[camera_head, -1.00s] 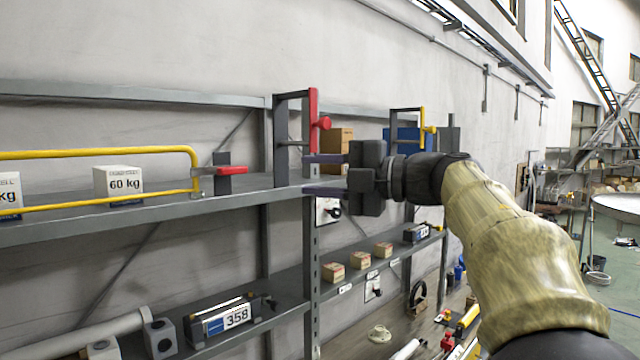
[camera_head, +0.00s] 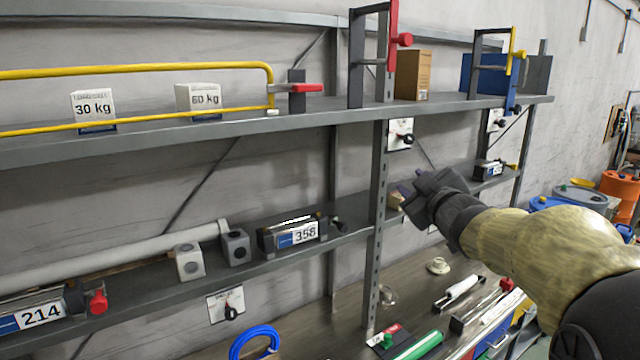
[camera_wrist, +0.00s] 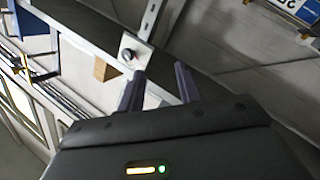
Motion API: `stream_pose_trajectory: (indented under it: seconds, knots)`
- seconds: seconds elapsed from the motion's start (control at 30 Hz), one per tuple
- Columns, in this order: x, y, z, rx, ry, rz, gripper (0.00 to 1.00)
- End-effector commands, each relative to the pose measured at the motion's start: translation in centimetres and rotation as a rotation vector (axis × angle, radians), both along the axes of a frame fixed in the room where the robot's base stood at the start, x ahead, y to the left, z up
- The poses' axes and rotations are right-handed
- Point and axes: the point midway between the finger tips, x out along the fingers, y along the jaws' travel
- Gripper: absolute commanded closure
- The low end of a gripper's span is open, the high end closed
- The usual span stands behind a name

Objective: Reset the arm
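My gripper (camera_head: 403,190) is a dark grey block with purple-grey fingers at the end of my arm. In the head view it is right of centre, in front of the lower shelf and the shelf upright. In the wrist view its two fingers (camera_wrist: 160,82) stand apart with nothing seen between them. It hides part of a small cardboard box (camera_head: 396,201) on the lower shelf. I cannot tell how far the fingers are from that box.
The upper shelf (camera_head: 200,130) carries 30 kg (camera_head: 93,107) and 60 kg (camera_head: 198,97) blocks, a yellow rail and a red-handled frame (camera_head: 392,40). The lower shelf holds the 358 unit (camera_head: 292,235). Tools and a blue coil (camera_head: 254,341) lie below. Barrels (camera_head: 618,188) stand at right.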

Motion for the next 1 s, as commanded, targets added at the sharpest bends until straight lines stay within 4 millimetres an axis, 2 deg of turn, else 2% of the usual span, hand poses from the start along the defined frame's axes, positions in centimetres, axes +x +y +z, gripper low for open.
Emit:
stream_pose_trajectory:
  seconds: [0.03, 0.1, 0.27, 0.4, 0.47, 0.6, 0.7, 0.8, 0.9, 1.0]
  knots:
    - [-0.5, -0.2, -3.1, 0.048, 0.087, -0.05, 0.65]
    - [-1.5, -0.5, -7.4, 0.111, 0.209, -0.12, 0.65]
    - [-5.4, -0.3, -16.4, 0.223, 0.488, -0.256, 0.65]
    - [-10.4, 0.4, -23.4, 0.3, 0.732, -0.361, 0.65]
    - [-12.9, 0.8, -26.0, 0.327, 0.838, -0.402, 0.65]
    - [-19.5, 2.2, -31.2, 0.385, 1.081, -0.493, 0.65]
    - [-23.5, 3.1, -33.6, 0.414, 1.221, -0.542, 0.65]
    - [-25.9, 3.6, -34.7, 0.432, 1.3, -0.571, 0.65]
    - [-26.6, 3.8, -35.0, 0.436, 1.326, -0.58, 0.65]
    - [-26.6, 3.8, -35.0, 0.437, 1.325, -0.579, 0.65]
